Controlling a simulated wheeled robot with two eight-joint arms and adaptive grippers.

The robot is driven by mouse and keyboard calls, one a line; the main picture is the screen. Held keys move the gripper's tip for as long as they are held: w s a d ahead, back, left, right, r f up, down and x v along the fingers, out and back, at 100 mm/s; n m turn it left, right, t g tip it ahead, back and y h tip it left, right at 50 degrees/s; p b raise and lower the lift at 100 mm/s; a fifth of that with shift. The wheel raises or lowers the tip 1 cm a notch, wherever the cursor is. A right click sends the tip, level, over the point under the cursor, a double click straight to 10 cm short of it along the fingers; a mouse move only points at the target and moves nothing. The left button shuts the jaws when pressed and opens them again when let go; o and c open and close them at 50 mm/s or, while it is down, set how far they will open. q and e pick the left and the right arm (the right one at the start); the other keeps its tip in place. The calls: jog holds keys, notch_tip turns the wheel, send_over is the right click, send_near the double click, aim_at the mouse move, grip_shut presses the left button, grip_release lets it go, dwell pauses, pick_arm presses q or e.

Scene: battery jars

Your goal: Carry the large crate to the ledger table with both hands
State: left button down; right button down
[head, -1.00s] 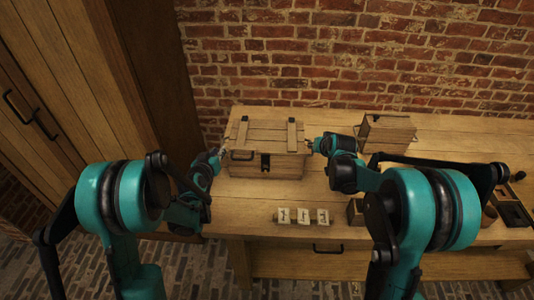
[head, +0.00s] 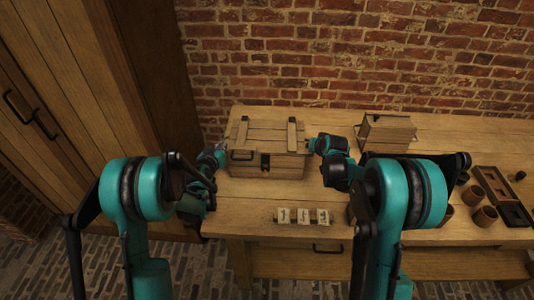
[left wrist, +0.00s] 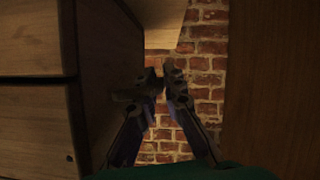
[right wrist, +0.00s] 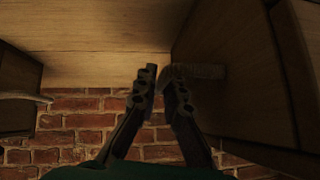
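The large crate (head: 283,164) is a closed wooden box with two lid battens and a dark front latch. It rests level on the wooden table. My left gripper (head: 221,153) is at its left side and my right gripper (head: 314,145) at its right side. In the left wrist view the fingers (left wrist: 166,75) are drawn together at a handle (left wrist: 128,95) on the crate wall (left wrist: 110,60). In the right wrist view the fingers (right wrist: 163,80) close around a handle (right wrist: 205,71) on the crate wall (right wrist: 235,60). I cannot identify the ledger table.
A smaller wooden box (head: 388,133) stands to the right on the table (head: 250,205). Three pale marked blocks (head: 303,216) sit near the front edge. Cups (head: 485,215) and a dark tray (head: 503,197) lie at the right. A brick wall (head: 350,60) is behind.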

pick_arm(q)
jog(key=shift+r, duration=0.2)
pick_arm(e)
jog(key=shift+r, duration=0.2)
